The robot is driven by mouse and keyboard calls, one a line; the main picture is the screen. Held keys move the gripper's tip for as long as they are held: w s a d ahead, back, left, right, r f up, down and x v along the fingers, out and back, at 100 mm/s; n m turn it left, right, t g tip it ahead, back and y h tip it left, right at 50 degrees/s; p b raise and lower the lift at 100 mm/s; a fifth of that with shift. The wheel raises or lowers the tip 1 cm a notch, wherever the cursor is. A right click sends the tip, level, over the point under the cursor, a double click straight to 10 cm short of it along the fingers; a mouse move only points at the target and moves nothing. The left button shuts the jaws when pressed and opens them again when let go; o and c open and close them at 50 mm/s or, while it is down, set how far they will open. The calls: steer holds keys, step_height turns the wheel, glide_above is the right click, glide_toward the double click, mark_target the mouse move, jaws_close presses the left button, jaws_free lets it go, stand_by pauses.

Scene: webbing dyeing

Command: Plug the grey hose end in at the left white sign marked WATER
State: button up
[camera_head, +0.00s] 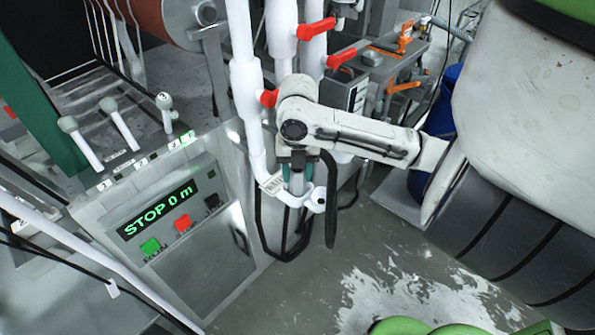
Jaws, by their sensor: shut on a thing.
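My white arm reaches in from the right, and my gripper (297,178) points down in front of the white pipework, at the middle of the view. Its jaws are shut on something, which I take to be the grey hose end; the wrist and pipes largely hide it. A dark hose (331,205) hangs in a loop just right of and below the gripper. I cannot tell whether the hose end touches any socket there.
White pipes (246,95) with red valve handles (316,29) rise behind the gripper. A control panel (160,222) reading "STOP 0 m" stands left, with levers (122,125) above it. A blue barrel (446,100) is at right. The wet floor (385,270) is open in front.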

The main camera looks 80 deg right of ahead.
steer(key=shift+f, duration=0.1)
steer(key=o, duration=1.3)
step_height(320, 180, up, 11)
steer(key=shift+f, duration=0.1)
